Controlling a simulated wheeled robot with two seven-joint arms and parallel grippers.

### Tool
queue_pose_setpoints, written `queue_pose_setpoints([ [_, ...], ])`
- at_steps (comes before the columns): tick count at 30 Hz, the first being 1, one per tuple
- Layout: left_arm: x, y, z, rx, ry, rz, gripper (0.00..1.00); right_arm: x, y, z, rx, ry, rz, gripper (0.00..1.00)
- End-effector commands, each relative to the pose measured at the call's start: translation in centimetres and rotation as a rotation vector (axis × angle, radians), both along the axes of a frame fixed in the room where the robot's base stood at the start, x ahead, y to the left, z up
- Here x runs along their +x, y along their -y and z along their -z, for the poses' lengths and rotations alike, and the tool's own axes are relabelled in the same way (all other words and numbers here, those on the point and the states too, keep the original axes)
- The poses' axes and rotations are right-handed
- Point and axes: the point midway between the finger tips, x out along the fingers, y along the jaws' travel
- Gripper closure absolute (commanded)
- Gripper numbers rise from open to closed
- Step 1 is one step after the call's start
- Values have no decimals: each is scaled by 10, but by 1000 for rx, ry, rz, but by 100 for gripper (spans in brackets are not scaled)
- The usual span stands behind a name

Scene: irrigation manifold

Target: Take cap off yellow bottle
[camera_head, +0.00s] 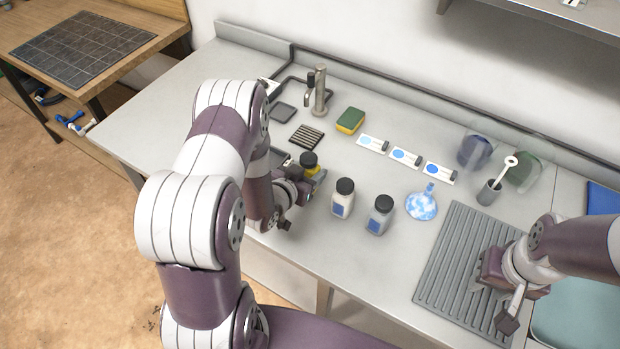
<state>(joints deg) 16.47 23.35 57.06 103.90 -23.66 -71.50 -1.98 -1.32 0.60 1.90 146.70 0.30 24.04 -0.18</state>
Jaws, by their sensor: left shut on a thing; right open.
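The yellow bottle (313,174) stands on the light grey counter at the left of the bottle row, with its black cap (308,159) on top. My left gripper (304,186) is at the bottle's near left side and is shut on its body. My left wrist hides the bottle's lower part, so I cannot tell whether its base touches the counter. My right gripper (493,304) is open and empty, low over the grey ribbed mat at the right, apart from the bottles.
Two white bottles with black caps, one (343,198) and another (381,215), stand right of the yellow bottle. A round blue-patterned flask (421,203) is beyond them. A sponge (350,120), label cards (405,157) and a tap (319,92) lie behind. The ribbed mat (462,240) is largely bare.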

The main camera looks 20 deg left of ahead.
Motion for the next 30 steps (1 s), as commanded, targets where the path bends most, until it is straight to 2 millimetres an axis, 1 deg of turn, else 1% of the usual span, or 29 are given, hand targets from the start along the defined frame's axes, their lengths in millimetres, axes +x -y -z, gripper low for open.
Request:
queue_pose_setpoints([
  [1,-1,0,12,-2,-4,0,99,0,0,1,0,0,0,57],
  [4,0,0,26,-1,-2,1,99,0,0,1,0,0,0,57],
  [6,0,0,29,0,0,1,99,0,0,1,0,0,0,57],
  [12,0,0,29,0,0,1,99,0,0,1,0,0,0,57],
  [16,0,0,34,0,0,1,99,0,0,5,0,0,0,57],
  [17,0,0,32,0,0,1,39,0,0,4,0,0,0,57],
  [18,0,0,32,0,0,1,26,0,0,4,0,0,0,57],
  [19,0,0,32,0,0,1,20,0,0,4,0,0,0,57],
  [26,0,0,32,0,0,1,20,0,0,4,0,0,0,57],
  [29,0,0,26,0,0,1,20,0,0,-1,0,0,0,57],
  [30,-3,0,27,-1,-1,0,20,0,0,0,0,0,0,57],
])
